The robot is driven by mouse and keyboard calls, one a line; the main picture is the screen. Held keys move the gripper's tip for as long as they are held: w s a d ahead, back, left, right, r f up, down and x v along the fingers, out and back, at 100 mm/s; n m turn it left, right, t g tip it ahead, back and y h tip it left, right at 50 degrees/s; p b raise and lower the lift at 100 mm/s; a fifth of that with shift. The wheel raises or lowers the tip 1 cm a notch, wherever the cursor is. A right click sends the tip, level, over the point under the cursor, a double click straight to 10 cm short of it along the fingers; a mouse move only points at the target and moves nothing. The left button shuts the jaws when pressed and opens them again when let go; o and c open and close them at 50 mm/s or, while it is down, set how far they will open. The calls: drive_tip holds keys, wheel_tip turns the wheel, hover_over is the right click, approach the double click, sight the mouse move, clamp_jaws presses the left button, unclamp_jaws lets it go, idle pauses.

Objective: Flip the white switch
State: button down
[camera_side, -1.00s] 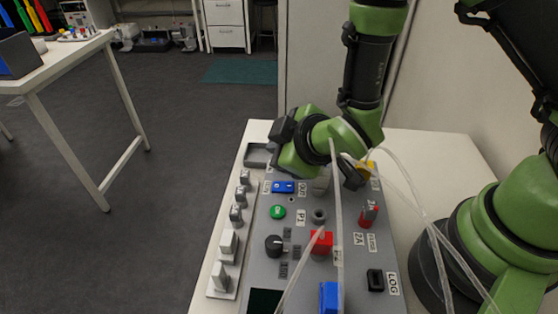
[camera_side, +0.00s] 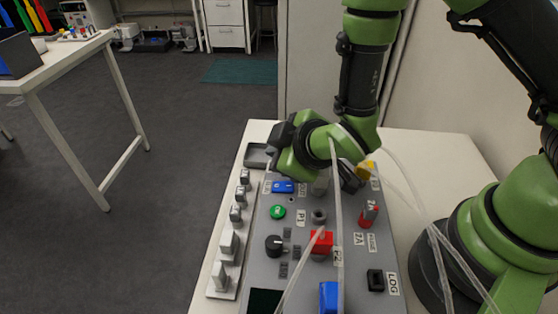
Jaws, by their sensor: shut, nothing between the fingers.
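A grey control panel (camera_side: 258,229) lies on the white table and carries several coloured controls. A pale, whitish switch (camera_side: 320,185) sits near its far end, partly hidden by my wrist. My gripper (camera_side: 352,180) shows as a dark shape just right of the pale switch, low over the panel and left of the yellow control. It is shut and empty. Whether it touches the switch cannot be told from this view.
A blue switch (camera_side: 283,187), green button (camera_side: 278,212), red control (camera_side: 321,243), red-tipped lever (camera_side: 369,213) and yellow control (camera_side: 366,169) stand close around. A strip of pale blocks (camera_side: 228,243) runs along the left. Thin clear tubes cross in front of the panel.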

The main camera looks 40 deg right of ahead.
drive_tip(key=shift+f, duration=0.3)
drive_tip(key=shift+r, duration=0.2)
idle(0.4)
drive_tip(key=shift+r, duration=0.55)
drive_tip(key=shift+r, duration=0.1)
drive_tip(key=shift+s+d+r, duration=0.15)
drive_tip(key=shift+r, duration=1.05)
drive_tip(key=shift+s+d+r, duration=0.1)
drive_tip(key=shift+r, duration=1.1)
